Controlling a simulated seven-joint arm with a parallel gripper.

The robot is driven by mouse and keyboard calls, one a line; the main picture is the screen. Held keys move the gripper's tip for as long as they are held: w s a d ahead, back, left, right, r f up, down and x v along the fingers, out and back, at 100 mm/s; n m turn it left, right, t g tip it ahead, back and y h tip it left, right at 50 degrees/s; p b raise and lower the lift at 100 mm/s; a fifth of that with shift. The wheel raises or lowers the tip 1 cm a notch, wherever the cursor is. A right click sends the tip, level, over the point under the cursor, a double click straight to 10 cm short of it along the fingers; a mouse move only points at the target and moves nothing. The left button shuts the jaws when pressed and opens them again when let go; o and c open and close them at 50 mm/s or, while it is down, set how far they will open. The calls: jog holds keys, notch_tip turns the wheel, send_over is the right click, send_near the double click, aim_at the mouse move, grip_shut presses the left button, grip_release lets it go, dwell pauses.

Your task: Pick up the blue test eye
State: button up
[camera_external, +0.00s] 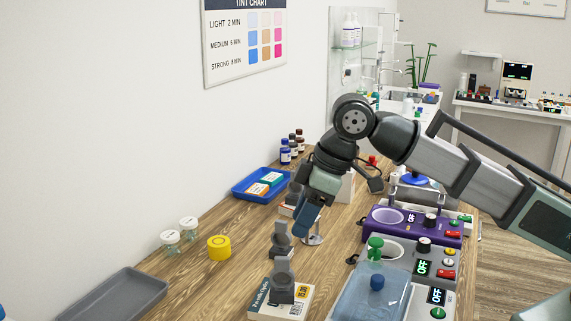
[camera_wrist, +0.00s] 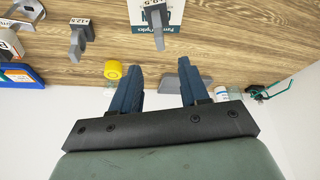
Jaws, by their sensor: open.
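I cannot identify the blue test eye for certain in either view. A small round blue piece (camera_external: 377,282) sits on a clear bluish cover at the front right; it looks like a knob, and I cannot tell if it is anything else. A blue thing (camera_external: 2,313) is cut off at the lower left edge. My gripper (camera_external: 303,224) points down above the wooden table, near the grey stands. In the wrist view my gripper (camera_wrist: 160,82) has its two blue fingers apart with nothing between them.
Grey stands (camera_external: 282,280) rise near the table's middle, one on a booklet (camera_external: 262,306). A yellow cylinder (camera_external: 219,248), white-lidded jars (camera_external: 170,238) and a grey tray (camera_external: 143,291) lie left. A blue tray (camera_external: 243,190) is behind. Machines (camera_external: 438,228) crowd the right.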

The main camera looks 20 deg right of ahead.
jog(key=o, duration=0.4)
jog(key=w+d+f+m, duration=0.1)
jog(key=w+d, duration=0.3)
jog(key=w, duration=0.6)
jog(key=w+d+m, duration=0.1)
jog(key=w+d, duration=0.3)
jog(key=w, duration=0.6)
jog(key=w+d+f, duration=0.1)
jog(key=w+d, duration=0.3)
jog(key=w, duration=0.6)
jog(key=w+d+f+m+t, duration=0.1)
jog(key=w+d+f+m, duration=0.1)
jog(key=w+d, duration=2)
jog(key=shift+t+h, duration=0.3)
jog(key=shift+s+x, duration=0.15)
jog(key=shift+x, duration=3.25)
jog(key=shift+s+x, duration=0.1)
jog(key=shift+x, duration=3.35)
